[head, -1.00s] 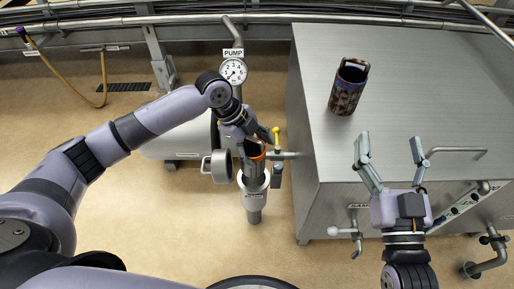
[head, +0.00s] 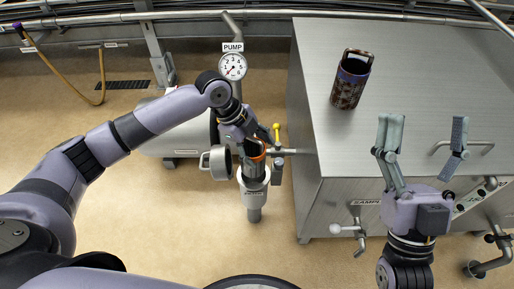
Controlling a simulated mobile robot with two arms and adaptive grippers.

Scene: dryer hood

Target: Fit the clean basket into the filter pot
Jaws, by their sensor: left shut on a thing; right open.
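The filter pot (head: 254,188) is a grey upright vessel below the pump gauge, with its round lid (head: 216,162) swung open to the left. My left gripper (head: 263,145) is at the pot's mouth, shut on the clean basket (head: 254,149), which is largely hidden by the fingers. An orange ring shows at the mouth; how deep the basket sits cannot be told. A dirty, brown-stained basket (head: 349,86) with a loop handle stands on the steel top. My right gripper (head: 425,130) is open and empty over the front of the steel top.
The steel housing (head: 420,65) fills the right side, with much of its top clear. A yellow-tipped valve handle (head: 276,130) and a pipe are close to my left gripper. The pump gauge (head: 233,67) stands behind. Taps and a rail are at the front right.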

